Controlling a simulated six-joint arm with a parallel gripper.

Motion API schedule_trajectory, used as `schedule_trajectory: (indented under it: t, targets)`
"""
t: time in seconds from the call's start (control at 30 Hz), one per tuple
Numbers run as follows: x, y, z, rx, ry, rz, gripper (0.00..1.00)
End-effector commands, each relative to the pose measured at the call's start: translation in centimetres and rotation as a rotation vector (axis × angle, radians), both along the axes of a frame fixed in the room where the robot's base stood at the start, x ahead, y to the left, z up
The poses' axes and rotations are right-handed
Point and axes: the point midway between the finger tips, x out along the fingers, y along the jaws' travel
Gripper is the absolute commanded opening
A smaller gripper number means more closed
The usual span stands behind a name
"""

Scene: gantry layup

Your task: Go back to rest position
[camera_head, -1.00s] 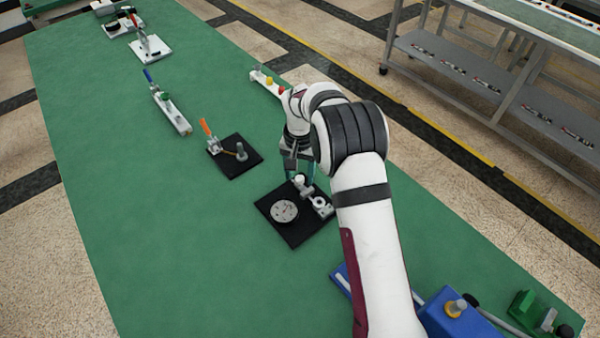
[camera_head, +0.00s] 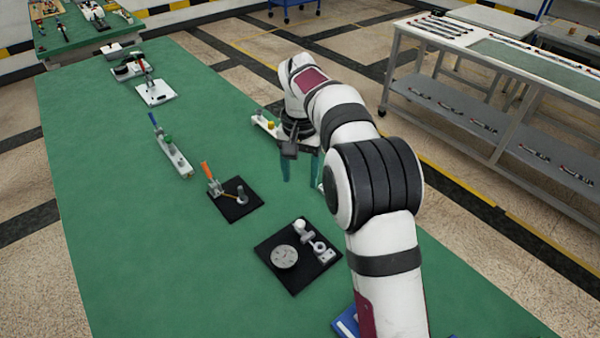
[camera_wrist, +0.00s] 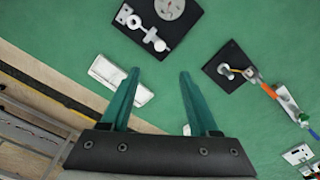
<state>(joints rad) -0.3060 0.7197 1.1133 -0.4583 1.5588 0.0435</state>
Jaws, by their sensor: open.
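My gripper (camera_head: 300,168) is open and empty, with two green fingers spread apart. In the head view it hangs above the right part of the green table (camera_head: 110,240), beyond the black plate (camera_head: 322,278) that carries a round grey disc (camera_head: 284,257) and a white-topped post. The same black plate (camera_wrist: 183,38) is at the top there, clear of the fingers. A white block (camera_wrist: 112,75) lies partly behind the left finger.
A black plate with an orange-handled clamp (camera_head: 207,172) stands left of my gripper. A white fixture with a green knob (camera_head: 174,158) and a white plate with a red lever (camera_head: 155,95) are farther off. A grey shelf rack (camera_head: 480,125) stands right, across the floor.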

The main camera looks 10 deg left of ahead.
Motion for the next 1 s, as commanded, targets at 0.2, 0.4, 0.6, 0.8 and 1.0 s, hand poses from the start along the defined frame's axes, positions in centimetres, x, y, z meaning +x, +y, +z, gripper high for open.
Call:
schedule_trajectory:
  t: [0.2, 0.4, 0.6, 0.8, 1.0]
  targets:
    - [0.0, 0.0, 0.3, 0.0, -0.001, 0.0, 0.62]
    - [0.0, 0.0, 0.2, 0.0, -0.001, 0.0, 0.62]
    - [-4.5, -3.4, 4.0, 0.026, 0.006, -0.047, 0.62]
    - [-21.0, -10.0, 7.0, 0.097, 0.028, -0.178, 0.62]
    - [-32.6, -11.5, 3.4, 0.146, 0.038, -0.27, 0.62]
